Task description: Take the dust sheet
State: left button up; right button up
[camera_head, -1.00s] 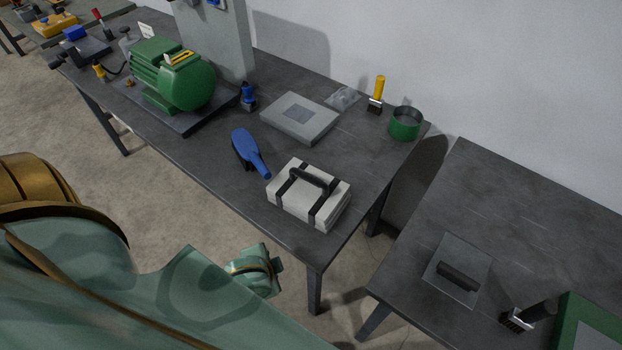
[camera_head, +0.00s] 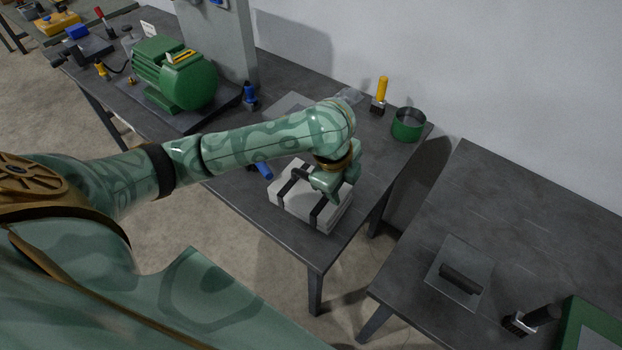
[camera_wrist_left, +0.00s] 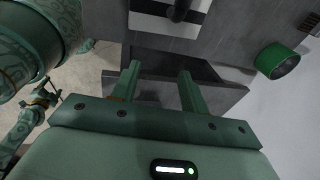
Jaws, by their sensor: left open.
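The dust sheet (camera_head: 296,205) is a folded white bundle with dark straps and a dark handle, lying near the front right corner of the dark table. In the left wrist view its strapped white side (camera_wrist_left: 160,24) shows at the top edge, with part of the handle. My left gripper (camera_head: 325,186) is over the right part of the bundle and hides some of the straps and handle. In the left wrist view the left gripper (camera_wrist_left: 161,78) has its two fingers apart with nothing between them. What seems to be my right gripper (camera_wrist_left: 45,98) shows small and dark at the left.
A green cup (camera_head: 407,127) and a yellow-handled brush (camera_head: 380,95) stand at the table's back right. A blue tool lies partly behind my arm. A green motor (camera_head: 175,75) stands further left. A gap separates a second table (camera_head: 520,220) with a trowel (camera_head: 460,276).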

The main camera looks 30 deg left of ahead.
pick_arm(q)
jog(key=w+a+r+g+y, duration=0.1)
jog(key=w+a+r+g, duration=0.15)
jog(key=a+r, duration=0.6)
jog(key=b, duration=0.5)
send_near(292, 191)
jog(key=w+d, duration=0.1)
jog(key=w+d+f, duration=0.1)
jog(key=w+d, duration=0.1)
jog(key=shift+w+d+f, duration=0.15)
jog(key=shift+w, duration=0.2)
notch_tip(292, 191, down, 5)
jog(key=b, duration=0.3)
jog(key=shift+d+f+b, duration=0.1)
jog(key=shift+f+b, duration=0.15)
jog(key=shift+b, duration=0.15)
jog(key=shift+r, duration=0.15)
grip_shut()
